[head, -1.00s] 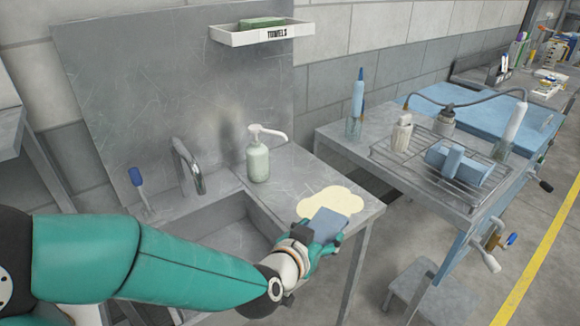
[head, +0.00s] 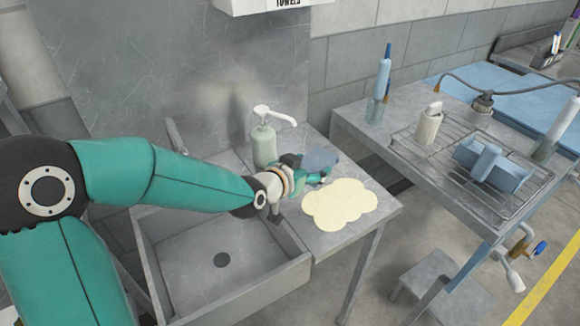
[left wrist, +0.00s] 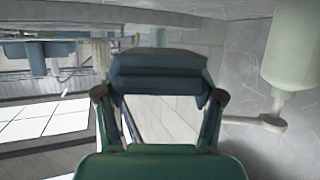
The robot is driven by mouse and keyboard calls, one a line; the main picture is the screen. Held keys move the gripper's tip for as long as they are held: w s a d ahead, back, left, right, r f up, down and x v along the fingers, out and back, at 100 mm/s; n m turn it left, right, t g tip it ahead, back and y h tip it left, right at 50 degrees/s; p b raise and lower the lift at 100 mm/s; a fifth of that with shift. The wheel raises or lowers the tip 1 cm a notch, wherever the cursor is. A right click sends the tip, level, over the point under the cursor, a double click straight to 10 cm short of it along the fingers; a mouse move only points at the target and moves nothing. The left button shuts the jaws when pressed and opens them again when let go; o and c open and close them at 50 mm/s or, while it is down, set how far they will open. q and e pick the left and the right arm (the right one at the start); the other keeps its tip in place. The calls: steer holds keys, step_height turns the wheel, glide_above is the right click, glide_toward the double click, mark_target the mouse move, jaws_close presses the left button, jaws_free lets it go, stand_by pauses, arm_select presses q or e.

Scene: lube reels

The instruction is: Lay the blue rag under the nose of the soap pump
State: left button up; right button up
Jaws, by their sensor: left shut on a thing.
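The pale green soap pump (head: 264,146) stands upright on the metal counter beside the sink, its white nose (head: 283,115) pointing right. My left gripper (head: 308,171) is shut on the folded blue rag (head: 321,159), just right of the pump and behind the cream patch. The left wrist view shows the rag (left wrist: 158,76) spanning between the fingers (left wrist: 158,100). There the pump body (left wrist: 292,45) is at the right, apart from the rag, with its nose (left wrist: 258,121) lower down. I cannot tell whether the rag touches the counter. My right gripper is not in view.
A flat cream patch (head: 340,206) covers much of the counter's right part. The sink basin (head: 222,285) lies at the front left. A towel shelf (head: 260,6) hangs on the wall above. A separate bench with a wire rack (head: 478,168) stands right, across a gap.

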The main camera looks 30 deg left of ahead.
arm_select(q)
steer(key=w+a+p, duration=0.1)
steer(key=a, duration=0.1)
steer(key=w+a+f+p, duration=0.1)
steer(key=a, duration=0.1)
steer(key=w+a+f, duration=0.1)
steer(key=a, duration=0.2)
steer(key=shift+w+p, duration=0.4)
step_height(320, 180, down, 4)
steer(key=shift+f+p, duration=0.1)
steer(key=shift+p, duration=0.25)
steer(key=shift+w+a+f+p, duration=0.1)
steer(key=shift+w+f+p, duration=0.1)
steer(key=shift+p, duration=0.1)
steer(key=shift+f, duration=0.2)
steer(key=o, duration=0.8)
steer(key=shift+f, duration=0.1)
steer(key=o, duration=0.4)
